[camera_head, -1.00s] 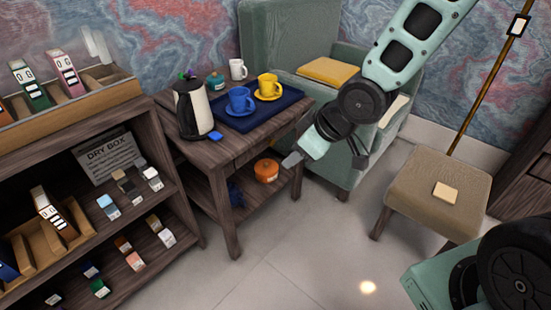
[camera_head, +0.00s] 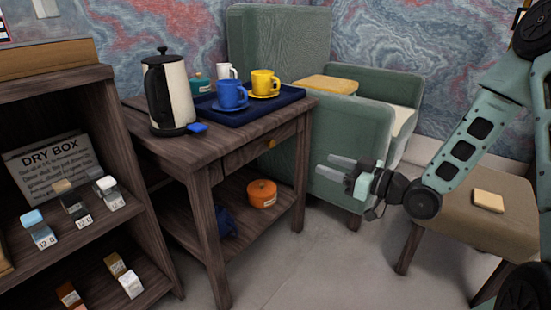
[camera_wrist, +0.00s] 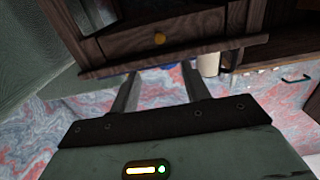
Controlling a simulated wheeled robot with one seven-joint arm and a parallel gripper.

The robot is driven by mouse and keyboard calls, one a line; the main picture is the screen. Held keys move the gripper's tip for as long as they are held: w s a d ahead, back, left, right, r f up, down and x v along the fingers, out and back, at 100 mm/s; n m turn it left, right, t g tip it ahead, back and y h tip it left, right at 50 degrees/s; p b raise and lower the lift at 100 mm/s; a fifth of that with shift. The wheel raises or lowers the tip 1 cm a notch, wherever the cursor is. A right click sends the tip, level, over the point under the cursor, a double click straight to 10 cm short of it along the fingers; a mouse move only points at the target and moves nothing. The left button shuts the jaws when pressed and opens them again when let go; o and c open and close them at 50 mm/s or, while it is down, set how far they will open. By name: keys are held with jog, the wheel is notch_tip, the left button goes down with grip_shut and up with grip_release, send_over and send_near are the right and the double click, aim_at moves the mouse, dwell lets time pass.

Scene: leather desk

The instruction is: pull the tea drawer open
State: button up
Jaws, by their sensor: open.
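The tea drawer (camera_head: 262,148) is the front panel under the top of the dark wooden tea table (camera_head: 180,158). It looks shut. Its small brass knob (camera_head: 271,143) shows on the front, and the knob also shows in the wrist view (camera_wrist: 159,38). My gripper (camera_head: 332,168) is open and empty. It is in the air to the right of the knob and a little lower, apart from it, with its fingers pointing left in the head view. In the wrist view the two fingers (camera_wrist: 160,84) point toward the table edge, and the knob appears beyond them.
A kettle (camera_head: 168,95) and a blue tray (camera_head: 240,117) with blue and yellow cups stand on the table. An orange pot (camera_head: 262,193) is on the lower shelf. A green armchair (camera_head: 350,135) stands close behind my gripper. The floor (camera_head: 340,250) in front is clear.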

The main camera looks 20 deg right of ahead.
aim_at(273, 144)
jog(key=b+x, duration=0.6)
jog(key=x, duration=1)
jog(key=shift+w+a+f, duration=0.1)
jog(key=shift+w+f, duration=0.05)
jog(key=shift+w, duration=0.05)
jog(key=shift+w+a, duration=0.3)
jog(key=shift+w, duration=0.1)
grip_shut()
jog(key=shift+s, duration=0.1)
